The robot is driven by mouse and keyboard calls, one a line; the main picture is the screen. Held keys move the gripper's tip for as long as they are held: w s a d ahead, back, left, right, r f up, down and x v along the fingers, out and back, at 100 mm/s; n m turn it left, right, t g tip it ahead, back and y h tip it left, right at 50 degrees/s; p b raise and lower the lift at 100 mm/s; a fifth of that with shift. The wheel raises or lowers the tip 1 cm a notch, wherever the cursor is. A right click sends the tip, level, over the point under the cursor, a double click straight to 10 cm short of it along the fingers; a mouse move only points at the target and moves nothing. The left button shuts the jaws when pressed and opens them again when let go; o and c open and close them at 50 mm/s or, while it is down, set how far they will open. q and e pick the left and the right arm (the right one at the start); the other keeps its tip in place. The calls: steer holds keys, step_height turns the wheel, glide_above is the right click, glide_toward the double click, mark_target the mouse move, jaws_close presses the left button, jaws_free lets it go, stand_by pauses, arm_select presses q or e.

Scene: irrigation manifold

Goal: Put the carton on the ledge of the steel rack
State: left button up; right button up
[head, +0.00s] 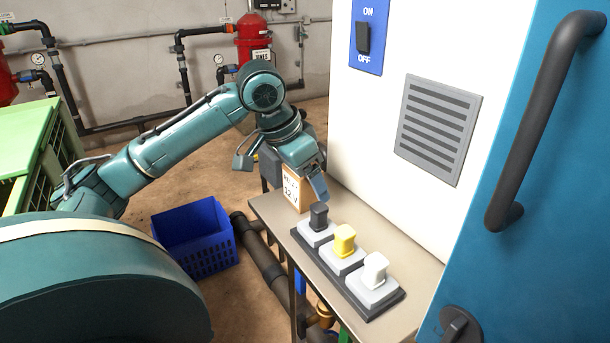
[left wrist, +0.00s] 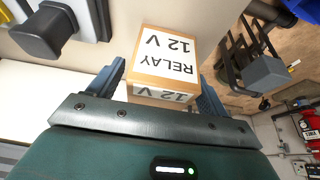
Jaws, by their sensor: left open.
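The carton (head: 296,188) is a small tan box with a white label. It stands at the far end of a narrow beige ledge (head: 268,208) along the white cabinet and appears to rest on it. In the left wrist view the carton (left wrist: 165,60) reads "RELAY 12 V" and sits between the two blue-grey fingers. My left gripper (head: 304,180) is open, with its fingers on either side of the carton; finger contact is hard to judge. The gripper partly hides the carton in the head view. My right gripper is not in view.
A dark base with black, yellow (head: 344,241) and white blocks stands on the ledge, nearer than the carton. A blue crate (head: 195,240) is on the floor to the left. A green slatted container (head: 30,150) stands at far left. A blue door with a dark handle (head: 545,115) is at right.

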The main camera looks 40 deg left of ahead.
arm_select(q)
steer(key=v, duration=1.2)
steer(key=shift+r, duration=0.15)
stand_by(0.3)
